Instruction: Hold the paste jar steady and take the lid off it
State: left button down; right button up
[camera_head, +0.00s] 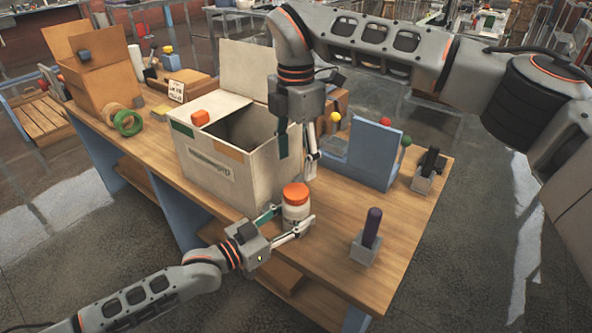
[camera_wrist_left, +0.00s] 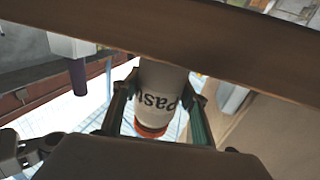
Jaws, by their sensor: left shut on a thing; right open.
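The paste jar (camera_head: 295,213) is white with an orange-red lid (camera_head: 295,192) on top. It stands upright near the table's front edge, beside the white box. My left gripper (camera_head: 292,222) comes in from the left and is shut on the jar's body. In the left wrist view the jar (camera_wrist_left: 158,90), lettered "Past", appears upside down between my left fingers (camera_wrist_left: 158,110), with the lid (camera_wrist_left: 150,131) at the lower end. My right gripper (camera_head: 298,160) points down above the jar, open and empty, with its fingertips a little higher than the lid.
A purple-handled tool (camera_head: 372,227) stands in a grey holder to the right. A blue stand (camera_head: 375,155) is behind. The wooden table (camera_head: 330,205) is bare between.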

aim_at(296, 191)
jog(key=m, duration=1.4)
jog(key=shift+m, duration=0.3)
jog(key=shift+f, duration=4.05)
